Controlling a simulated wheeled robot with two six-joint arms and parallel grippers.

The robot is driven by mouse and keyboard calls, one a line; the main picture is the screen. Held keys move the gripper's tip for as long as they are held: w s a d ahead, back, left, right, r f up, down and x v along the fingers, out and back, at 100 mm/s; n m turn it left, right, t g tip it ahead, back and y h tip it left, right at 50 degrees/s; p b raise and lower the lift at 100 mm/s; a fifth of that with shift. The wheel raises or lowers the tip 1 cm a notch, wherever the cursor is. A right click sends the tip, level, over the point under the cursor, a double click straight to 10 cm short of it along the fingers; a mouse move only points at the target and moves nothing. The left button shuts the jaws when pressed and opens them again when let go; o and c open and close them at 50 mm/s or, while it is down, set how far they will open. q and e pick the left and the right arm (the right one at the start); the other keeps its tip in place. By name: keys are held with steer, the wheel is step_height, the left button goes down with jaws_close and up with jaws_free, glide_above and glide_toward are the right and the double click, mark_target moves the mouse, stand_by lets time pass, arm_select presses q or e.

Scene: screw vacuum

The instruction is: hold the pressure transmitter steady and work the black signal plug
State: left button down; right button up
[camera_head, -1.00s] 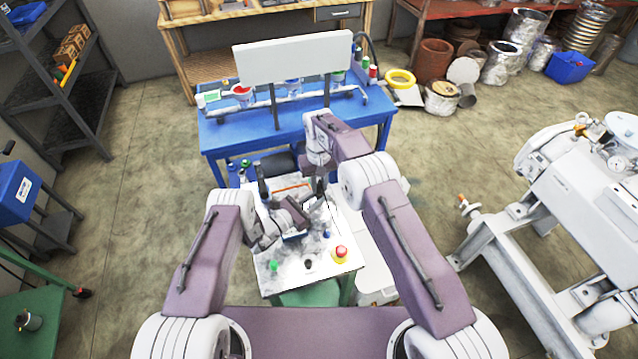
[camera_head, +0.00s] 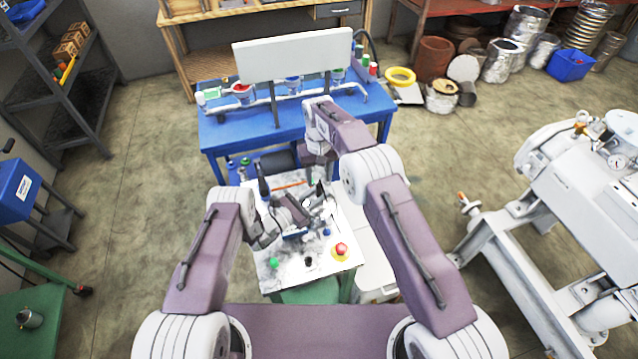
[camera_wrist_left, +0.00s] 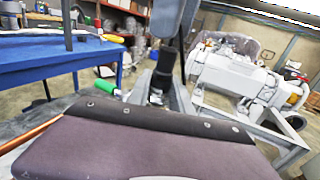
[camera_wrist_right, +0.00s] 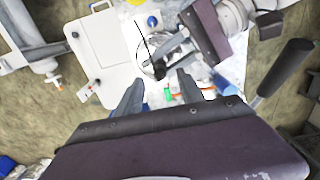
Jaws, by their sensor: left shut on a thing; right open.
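My left gripper (camera_wrist_right: 165,55) reaches in from the upper right of the right wrist view and is shut on the pressure transmitter, a small round-faced body mostly hidden by the fingers. The black signal plug (camera_wrist_right: 160,67) seems to be the dark piece at it, with a thin black cable rising from there; I cannot tell whether it is seated. A dark cylinder (camera_wrist_left: 164,62) stands by the grey fingers in the left wrist view. My right gripper (camera_wrist_right: 160,92) is open and empty, its fingers pointing at this spot from a short distance. In the head view both hands meet over the small white table (camera_head: 290,278).
A red-and-yellow stop button (camera_head: 341,250), a green button (camera_head: 273,262) and a black knob (camera_head: 308,261) sit at the table's front. A blue bench (camera_head: 235,135) with a white panel stands behind. White machinery (camera_head: 590,195) is at the right, with free floor between.

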mark_target(319, 184)
step_height(319, 184, up, 8)
stand_by(0.6)
arm_select(q)
steer(key=c, duration=1.1)
jaws_free()
